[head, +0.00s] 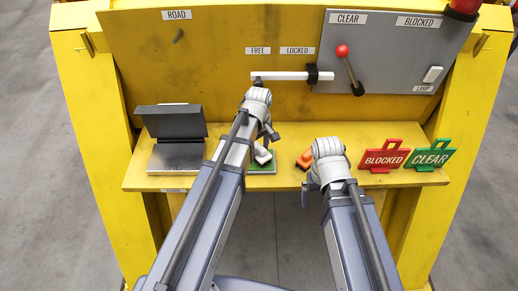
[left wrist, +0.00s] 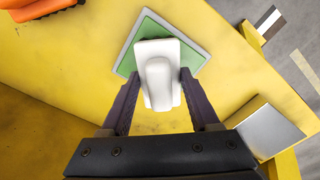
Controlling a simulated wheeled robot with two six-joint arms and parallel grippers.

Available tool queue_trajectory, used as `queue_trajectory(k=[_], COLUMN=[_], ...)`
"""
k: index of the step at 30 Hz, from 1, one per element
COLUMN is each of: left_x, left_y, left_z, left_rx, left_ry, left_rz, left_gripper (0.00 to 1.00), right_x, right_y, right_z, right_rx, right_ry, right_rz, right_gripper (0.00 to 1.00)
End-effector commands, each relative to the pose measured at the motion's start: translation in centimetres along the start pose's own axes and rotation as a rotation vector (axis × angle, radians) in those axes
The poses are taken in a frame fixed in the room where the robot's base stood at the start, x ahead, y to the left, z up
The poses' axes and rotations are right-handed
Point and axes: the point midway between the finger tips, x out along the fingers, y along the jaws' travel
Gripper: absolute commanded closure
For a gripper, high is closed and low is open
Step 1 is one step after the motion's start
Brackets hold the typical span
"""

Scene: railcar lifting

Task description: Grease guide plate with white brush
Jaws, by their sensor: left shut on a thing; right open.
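The white brush (left wrist: 158,75) lies between the two dark fingers of my left gripper (left wrist: 155,88) in the left wrist view, and the fingers are shut on its sides. It is over a green pad with a grey rim (left wrist: 125,66); I cannot tell whether it touches the pad. In the head view the white brush (head: 262,155) shows just below my left gripper (head: 268,138), partly hidden by the arm. My right gripper (head: 310,187) is open and empty at the shelf's front edge. I cannot tell for certain which part is the guide plate.
A grey hinged metal case (head: 178,156) stands open at the shelf's left. An orange object (head: 304,158) lies between my arms. Red BLOCKED (head: 384,157) and green CLEAR (head: 431,155) tags are at right. A white bar (head: 290,76) and red-knobbed lever (head: 349,68) are on the panel behind.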

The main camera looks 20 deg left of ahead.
Motion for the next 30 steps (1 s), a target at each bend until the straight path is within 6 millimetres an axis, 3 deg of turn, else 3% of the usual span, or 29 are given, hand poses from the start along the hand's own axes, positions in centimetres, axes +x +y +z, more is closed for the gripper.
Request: queue_trajectory(k=[30], left_x=[0.95], left_y=[0.00], left_z=[0.00], left_rx=[0.000], left_ry=[0.000], left_rz=[0.000], left_gripper=[0.82], right_x=[0.95], right_y=[-0.09], right_z=[-0.05], right_rx=[0.000], right_ry=[0.000], right_rz=[0.000], right_gripper=[0.03])
